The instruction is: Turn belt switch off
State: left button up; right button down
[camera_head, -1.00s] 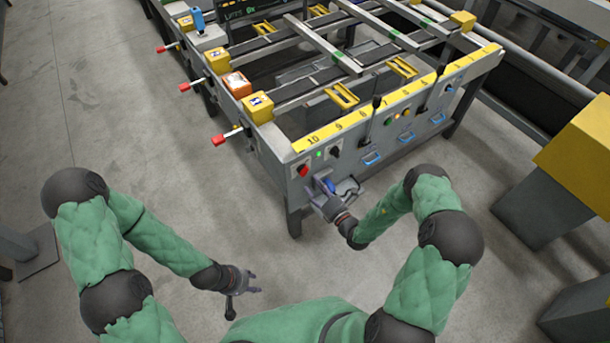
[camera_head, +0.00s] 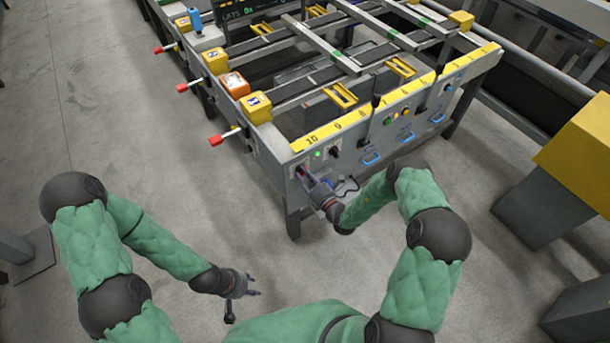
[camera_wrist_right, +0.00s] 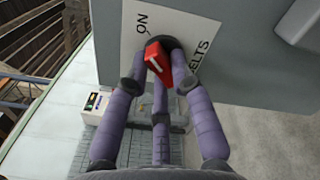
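The belt switch is a red knob (camera_wrist_right: 158,62) with a white mark on a white plate (camera_wrist_right: 190,25) lettered "ON" and "BELTS". It tilts slightly left of upright in the right wrist view, towards "ON". In the head view it sits at the near left corner of the table front, mostly hidden by my right gripper (camera_head: 304,177). In the right wrist view my right gripper (camera_wrist_right: 159,87) is open. Its purple fingers stand on both sides of and below the knob; contact is unclear. My left gripper (camera_head: 254,287) is open and empty, low over the floor.
The runout table (camera_head: 275,167) carries a black knob (camera_head: 333,152) beside the switch, a lever (camera_head: 375,103), several buttons and blue handles (camera_head: 371,159) along its front. Red-tipped levers (camera_head: 216,139) stick out on its left side.

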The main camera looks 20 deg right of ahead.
jog(key=shift+n, duration=0.3)
jog(key=n+p, duration=0.1)
jog(key=n, duration=0.2)
jog(key=shift+n, duration=0.3)
jog(key=n, duration=0.4)
jog(key=shift+f+n+p, duration=0.15)
jog(key=shift+n+p, duration=0.15)
jog(key=shift+p, duration=0.05)
jog(key=n, duration=0.4)
jog(key=shift+f, duration=0.1)
jog(key=shift+d+f+n+p, duration=0.1)
jog(key=shift+n+p, duration=0.3)
jog(key=shift+n, duration=2.1)
jog(key=c, duration=1.1)
grip_release()
jog(key=shift+o, duration=0.2)
